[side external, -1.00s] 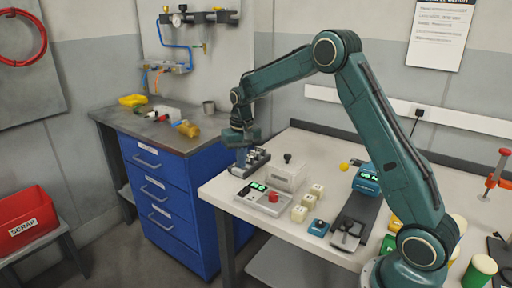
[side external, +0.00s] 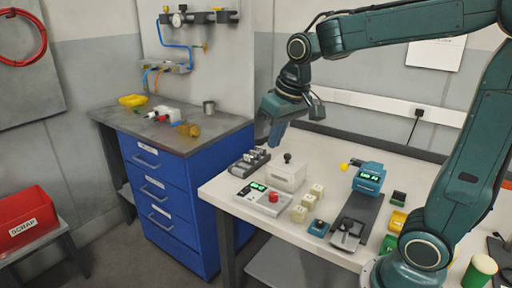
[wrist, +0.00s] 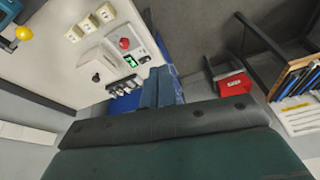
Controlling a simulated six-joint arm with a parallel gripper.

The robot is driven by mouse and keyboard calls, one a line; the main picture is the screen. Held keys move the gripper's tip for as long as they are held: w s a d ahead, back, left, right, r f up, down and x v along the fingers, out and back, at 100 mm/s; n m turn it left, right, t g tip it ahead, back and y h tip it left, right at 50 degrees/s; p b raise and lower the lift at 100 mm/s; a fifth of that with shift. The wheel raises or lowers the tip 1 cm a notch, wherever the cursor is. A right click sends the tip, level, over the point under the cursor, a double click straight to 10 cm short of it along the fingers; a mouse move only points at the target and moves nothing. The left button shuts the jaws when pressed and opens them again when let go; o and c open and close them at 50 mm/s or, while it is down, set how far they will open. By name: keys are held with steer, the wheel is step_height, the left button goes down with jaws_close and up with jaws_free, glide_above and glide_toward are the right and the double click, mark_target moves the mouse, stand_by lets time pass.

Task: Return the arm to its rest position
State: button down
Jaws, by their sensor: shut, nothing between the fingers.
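My gripper (side external: 275,137) hangs in the air above the far-left end of the white table (side external: 232,203), fingers pointing down. Its fingers are together with nothing between them. In the wrist view the two blue fingers (wrist: 158,82) lie side by side. My arm is raised, with its upper link near level and running to the right edge of the side view. Part of the arm is cut off at the top of that view.
Below my gripper are a dark rack (side external: 250,161), a white box with a black knob (side external: 287,176) and a red-button panel (side external: 264,197). A blue device (side external: 369,178) stands right of them. A blue drawer cabinet (side external: 168,200) stands left, a red scrap bin (side external: 25,220) farther left.

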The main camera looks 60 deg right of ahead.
steer(key=s+a+n+t, duration=0.1)
steer(key=s+a, duration=0.1)
steer(key=s, duration=0.6)
steer(key=s+a+f+n+t, duration=0.1)
steer(key=s, duration=0.6)
steer(key=shift+s+a, duration=0.35)
steer(key=shift+s, duration=0.05)
